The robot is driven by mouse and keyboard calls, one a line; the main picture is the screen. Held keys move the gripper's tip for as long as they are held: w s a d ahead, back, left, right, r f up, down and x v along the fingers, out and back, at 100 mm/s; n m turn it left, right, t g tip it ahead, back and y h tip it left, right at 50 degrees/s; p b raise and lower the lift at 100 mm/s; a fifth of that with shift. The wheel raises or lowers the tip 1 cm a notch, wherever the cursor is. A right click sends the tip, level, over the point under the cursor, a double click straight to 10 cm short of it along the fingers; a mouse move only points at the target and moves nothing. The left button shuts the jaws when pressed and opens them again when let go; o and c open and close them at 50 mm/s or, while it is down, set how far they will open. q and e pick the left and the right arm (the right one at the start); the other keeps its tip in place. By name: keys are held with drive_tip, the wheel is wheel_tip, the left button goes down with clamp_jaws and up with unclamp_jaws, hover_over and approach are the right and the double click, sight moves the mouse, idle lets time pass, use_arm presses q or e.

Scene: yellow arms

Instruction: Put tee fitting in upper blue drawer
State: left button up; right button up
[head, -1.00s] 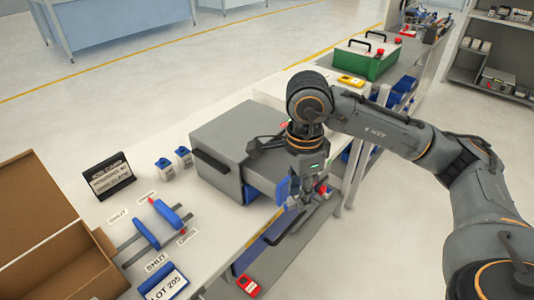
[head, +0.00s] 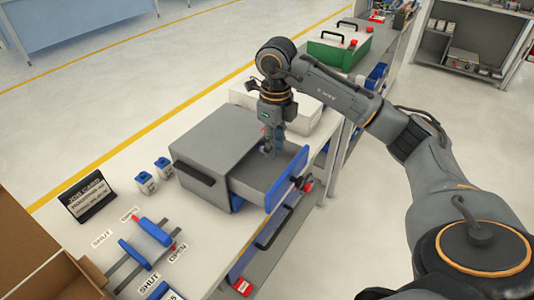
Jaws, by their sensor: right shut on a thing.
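The upper blue drawer (head: 289,178) is pulled out of a grey cabinet (head: 212,143), and its grey tray shows behind the blue front. My right gripper (head: 268,150) points down over the open tray, behind the front panel. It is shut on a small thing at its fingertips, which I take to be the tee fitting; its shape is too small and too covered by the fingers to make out. My left gripper is not in view.
Left of the cabinet are two small blue-capped bottles (head: 146,182), a job card (head: 88,196), blue-handled sliders (head: 152,231) and a cardboard box (head: 48,272). A white box (head: 300,120) stands behind the gripper, a green case (head: 340,46) farther back.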

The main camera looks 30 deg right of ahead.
drive_tip(key=p, duration=0.1)
hover_over(268, 166)
drive_tip(key=f, duration=0.5)
drive_tip(key=shift+s+f, duration=0.2)
drive_tip(key=f+p, duration=0.2)
drive_tip(key=f, duration=0.1)
drive_tip(key=shift+w, duration=0.2)
drive_tip(key=shift+f, duration=0.25)
drive_tip(key=shift+f, duration=0.1)
drive_tip(key=shift+f, duration=0.15)
drive_tip(key=o, duration=0.8)
